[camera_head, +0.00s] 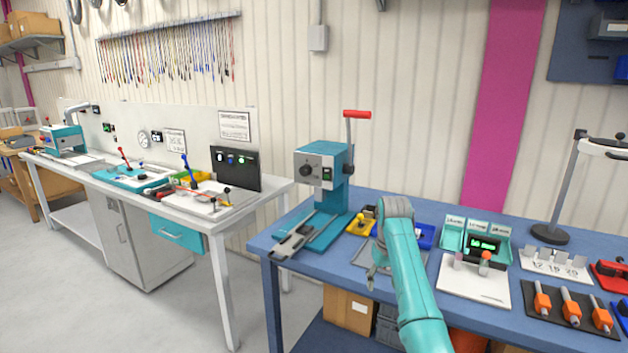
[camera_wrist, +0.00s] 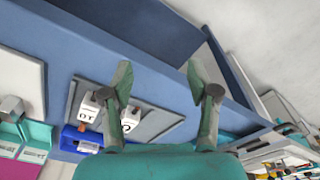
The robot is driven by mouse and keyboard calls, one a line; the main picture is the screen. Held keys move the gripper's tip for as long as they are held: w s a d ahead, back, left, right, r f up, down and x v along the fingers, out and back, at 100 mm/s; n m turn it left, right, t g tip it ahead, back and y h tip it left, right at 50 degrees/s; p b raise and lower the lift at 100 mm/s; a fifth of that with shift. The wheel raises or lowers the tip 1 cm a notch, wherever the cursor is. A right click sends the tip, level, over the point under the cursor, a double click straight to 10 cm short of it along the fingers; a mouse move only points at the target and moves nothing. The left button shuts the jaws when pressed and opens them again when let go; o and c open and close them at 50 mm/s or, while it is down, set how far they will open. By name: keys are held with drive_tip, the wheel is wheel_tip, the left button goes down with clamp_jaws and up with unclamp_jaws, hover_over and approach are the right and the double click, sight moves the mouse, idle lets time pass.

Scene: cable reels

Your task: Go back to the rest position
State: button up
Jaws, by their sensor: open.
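My gripper (camera_head: 373,272) hangs at the end of my teal arm in the head view, over the front part of the blue bench (camera_head: 335,245). In the wrist view my gripper (camera_wrist: 160,88) shows two fingers spread well apart with nothing between them. How far the fingertips are from the bench top is hard to tell.
A teal press (camera_head: 325,175) with a red-handled lever stands left of my arm. A blue bin (camera_head: 425,237) is close behind it. To the right are a white board (camera_head: 475,283), orange-handled tools (camera_head: 571,306) and a lamp (camera_head: 550,233). The floor at left is clear.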

drive_tip(key=s+f+t, duration=0.2)
drive_tip(key=s+f, duration=0.3)
drive_tip(key=f, duration=0.9)
drive_tip(key=s+f+t, duration=0.1)
drive_tip(key=s+f, duration=0.4)
drive_tip(key=f, duration=0.8)
drive_tip(key=s+f+t, duration=0.2)
drive_tip(key=s+f, duration=0.3)
drive_tip(key=s, duration=0.5)
drive_tip(key=s+f+t, duration=0.2)
drive_tip(key=s+f, duration=0.4)
drive_tip(key=s, duration=0.4)
drive_tip(key=s+r+t, duration=0.2)
drive_tip(key=s+r, duration=0.2)
drive_tip(key=s, duration=0.8)
drive_tip(key=s+r+t, duration=0.1)
drive_tip(key=s+r, duration=0.3)
drive_tip(key=s, duration=0.8)
drive_tip(key=s+r+t, duration=0.2)
drive_tip(key=s+r, duration=0.5)
drive_tip(key=r, duration=0.3)
drive_tip(key=s+r+m+t, duration=0.1)
drive_tip(key=s+r, duration=0.6)
drive_tip(key=r, duration=0.4)
drive_tip(key=shift+s+a+r+t, duration=0.2)
drive_tip(key=shift+r+t, duration=0.1)
drive_tip(key=shift+t, duration=0.1)
